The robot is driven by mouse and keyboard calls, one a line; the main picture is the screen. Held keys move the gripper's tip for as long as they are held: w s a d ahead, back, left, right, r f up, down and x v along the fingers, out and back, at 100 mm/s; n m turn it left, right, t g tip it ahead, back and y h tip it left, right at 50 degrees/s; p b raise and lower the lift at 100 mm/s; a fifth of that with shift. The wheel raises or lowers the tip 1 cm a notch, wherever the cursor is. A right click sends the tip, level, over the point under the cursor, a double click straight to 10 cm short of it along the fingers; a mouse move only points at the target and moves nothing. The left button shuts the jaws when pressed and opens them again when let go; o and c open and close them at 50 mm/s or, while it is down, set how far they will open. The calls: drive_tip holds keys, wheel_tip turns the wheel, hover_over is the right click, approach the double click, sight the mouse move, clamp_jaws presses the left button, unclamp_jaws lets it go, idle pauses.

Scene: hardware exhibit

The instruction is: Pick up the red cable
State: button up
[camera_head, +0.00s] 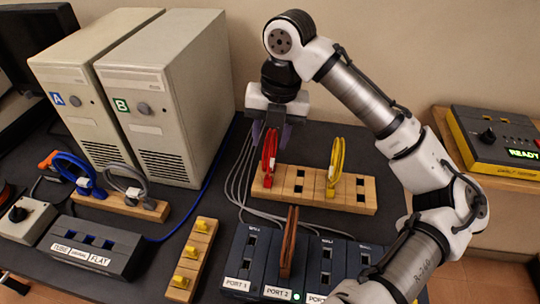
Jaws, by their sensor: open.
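The red cable (266,163) is a coiled loop standing upright on the left part of a wooden block (368,188) with dark slots, at the middle of the table. My gripper (270,132) points down at the top of the red loop. Its jaws are open, with one finger on the left and one on the right of the loop's top. I cannot tell whether they touch it.
A yellow cable (336,165) stands on the same block to the right. A brown cable (289,243) stands at the port units (250,257) in front. Two beige computers (172,90), a blue cable (76,172) and a grey cable (128,183) are left. A READY box (495,135) is right.

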drive_tip(key=shift+w+a+f+p, duration=0.1)
drive_tip(key=shift+a+f+p, duration=0.05)
drive_tip(key=shift+f, duration=0.75)
drive_tip(key=shift+s+a+f+p, duration=0.1)
drive_tip(key=shift+a+f+p, duration=0.1)
drive_tip(key=shift+f, duration=0.65)
drive_tip(key=shift+w+a+f+p, duration=0.1)
drive_tip(key=shift+f+p, duration=0.05)
drive_tip(key=shift+f, duration=0.75)
clamp_jaws()
